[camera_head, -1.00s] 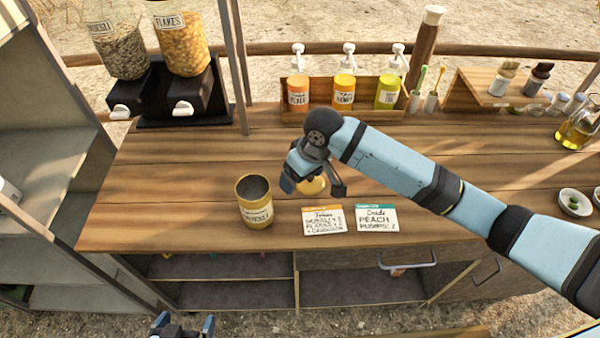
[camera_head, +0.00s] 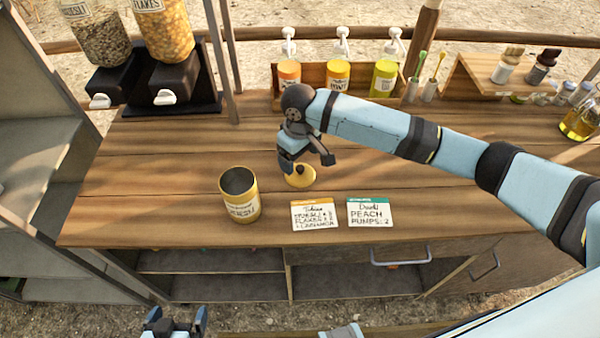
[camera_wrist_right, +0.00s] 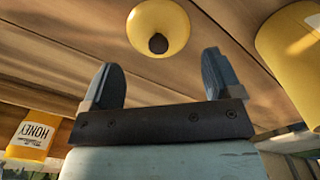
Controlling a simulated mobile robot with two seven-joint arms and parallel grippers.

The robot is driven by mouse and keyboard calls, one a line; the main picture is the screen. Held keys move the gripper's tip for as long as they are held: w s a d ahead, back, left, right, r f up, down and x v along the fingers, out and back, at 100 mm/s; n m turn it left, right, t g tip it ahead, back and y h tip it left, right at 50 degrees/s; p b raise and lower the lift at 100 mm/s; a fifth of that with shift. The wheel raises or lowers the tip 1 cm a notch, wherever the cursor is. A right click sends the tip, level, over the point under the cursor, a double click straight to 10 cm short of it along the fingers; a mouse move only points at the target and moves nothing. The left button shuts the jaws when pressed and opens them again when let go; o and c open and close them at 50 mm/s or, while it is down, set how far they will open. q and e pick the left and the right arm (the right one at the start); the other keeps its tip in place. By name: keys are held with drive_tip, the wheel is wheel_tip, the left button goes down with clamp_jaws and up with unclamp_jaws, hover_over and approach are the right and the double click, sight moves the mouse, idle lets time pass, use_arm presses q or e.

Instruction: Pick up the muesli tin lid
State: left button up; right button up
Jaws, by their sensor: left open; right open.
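The muesli tin lid (camera_head: 300,177) is a round yellow disc with a dark knob, lying on the wooden counter. It also shows in the right wrist view (camera_wrist_right: 158,27), ahead of the fingertips and apart from them. My right gripper (camera_head: 308,160) is open and empty, just above and behind the lid; its two fingers (camera_wrist_right: 165,80) are spread in the wrist view. The open yellow muesli tin (camera_head: 241,196) stands upright left of the lid, and its side shows in the wrist view (camera_wrist_right: 292,45). My left gripper (camera_head: 175,322) is open and empty at the bottom edge, below the counter front.
A wooden rack (camera_head: 335,75) with several pump bottles stands behind the arm. Cereal dispensers (camera_head: 150,85) stand at the back left. The counter left of the tin is clear.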

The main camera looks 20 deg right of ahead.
sight(301, 168)
drive_tip(key=shift+d+f, duration=0.1)
drive_tip(key=shift+f, duration=2.6)
drive_tip(key=c, duration=1.6)
